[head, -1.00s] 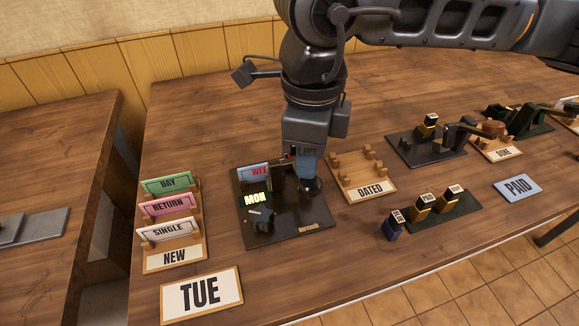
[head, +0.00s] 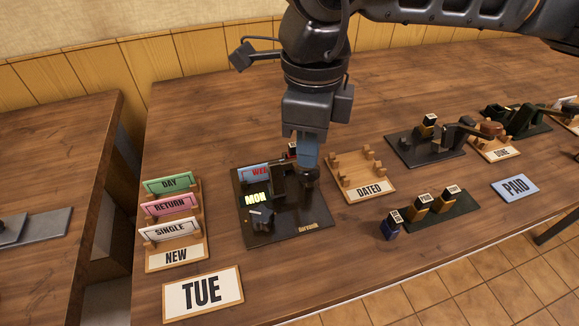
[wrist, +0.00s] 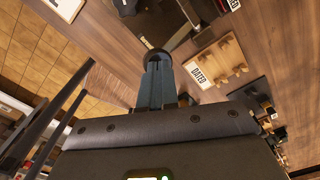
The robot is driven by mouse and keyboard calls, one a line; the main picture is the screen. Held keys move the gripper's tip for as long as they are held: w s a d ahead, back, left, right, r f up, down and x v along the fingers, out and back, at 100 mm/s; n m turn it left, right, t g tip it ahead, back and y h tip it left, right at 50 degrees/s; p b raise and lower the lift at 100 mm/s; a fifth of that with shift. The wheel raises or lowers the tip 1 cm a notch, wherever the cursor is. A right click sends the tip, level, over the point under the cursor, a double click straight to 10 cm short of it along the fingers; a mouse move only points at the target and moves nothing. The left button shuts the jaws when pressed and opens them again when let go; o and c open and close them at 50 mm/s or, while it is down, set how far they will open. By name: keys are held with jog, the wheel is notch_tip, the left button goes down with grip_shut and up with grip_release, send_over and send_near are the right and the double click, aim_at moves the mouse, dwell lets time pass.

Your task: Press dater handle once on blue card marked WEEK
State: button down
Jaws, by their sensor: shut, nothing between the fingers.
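The dater (head: 312,217) is a black plate and stand with a lit yellow-green MON display (head: 255,199). A blue card with red lettering (head: 253,174) sits in its back left; only the first letters of WEEK show, the rest hidden by the stand. The handle's dark round knob (head: 309,178) is at the stand's right; it also shows in the wrist view (wrist: 156,56). My gripper (head: 308,164) is shut and empty, its blue fingers (wrist: 157,85) pointing down at the knob. The tips seem at or just above it; contact is unclear.
A NEW rack (head: 176,257) with green, pink and white cards stands left, a TUE sign (head: 203,292) in front. An empty wooden DATED rack (head: 371,190) is close right. Further right are stamps (head: 423,202), another black press (head: 427,148) and a PAID pad (head: 516,187).

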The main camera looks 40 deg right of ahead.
jog(key=shift+r, duration=0.7)
notch_tip(320, 180, up, 5)
jog(key=shift+f+p, duration=0.1)
jog(key=shift+p, duration=0.9)
